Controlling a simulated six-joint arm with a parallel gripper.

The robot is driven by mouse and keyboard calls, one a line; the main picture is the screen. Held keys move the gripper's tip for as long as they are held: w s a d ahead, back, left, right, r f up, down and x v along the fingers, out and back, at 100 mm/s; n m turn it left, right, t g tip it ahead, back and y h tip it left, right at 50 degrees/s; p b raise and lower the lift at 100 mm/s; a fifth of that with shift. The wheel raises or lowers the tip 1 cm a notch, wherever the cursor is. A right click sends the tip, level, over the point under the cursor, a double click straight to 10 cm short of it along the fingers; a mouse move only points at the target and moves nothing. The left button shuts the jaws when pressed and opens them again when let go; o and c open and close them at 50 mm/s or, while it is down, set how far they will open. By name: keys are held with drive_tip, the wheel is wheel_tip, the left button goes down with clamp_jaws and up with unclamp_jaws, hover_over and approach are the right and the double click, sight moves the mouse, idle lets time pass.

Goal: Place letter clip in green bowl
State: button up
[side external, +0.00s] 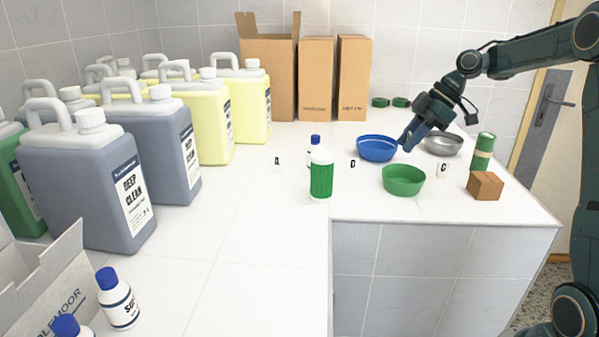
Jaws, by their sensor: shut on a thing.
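The green bowl (404,188) stands on the white counter near its front edge and looks empty. White letter clips stand on the counter: A (277,163) at the left, D (352,165) by the blue bowl, and C (443,170) right of the green bowl. My gripper (405,146) points down and left, above and behind the green bowl, beside the right rim of the blue bowl (377,148). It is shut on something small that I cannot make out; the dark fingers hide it.
A metal bowl (443,144) is right of my gripper. A green cylinder (482,152) and brown box (485,186) stand farther right. A green-and-white bottle (321,175) is left of the green bowl. Large jugs (90,185) and cartons (268,75) fill the left and back.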

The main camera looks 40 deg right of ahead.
sight(405, 167)
drive_tip(key=shift+f, duration=3.9)
drive_tip(key=o, duration=1)
drive_tip(key=shift+r, duration=3.55)
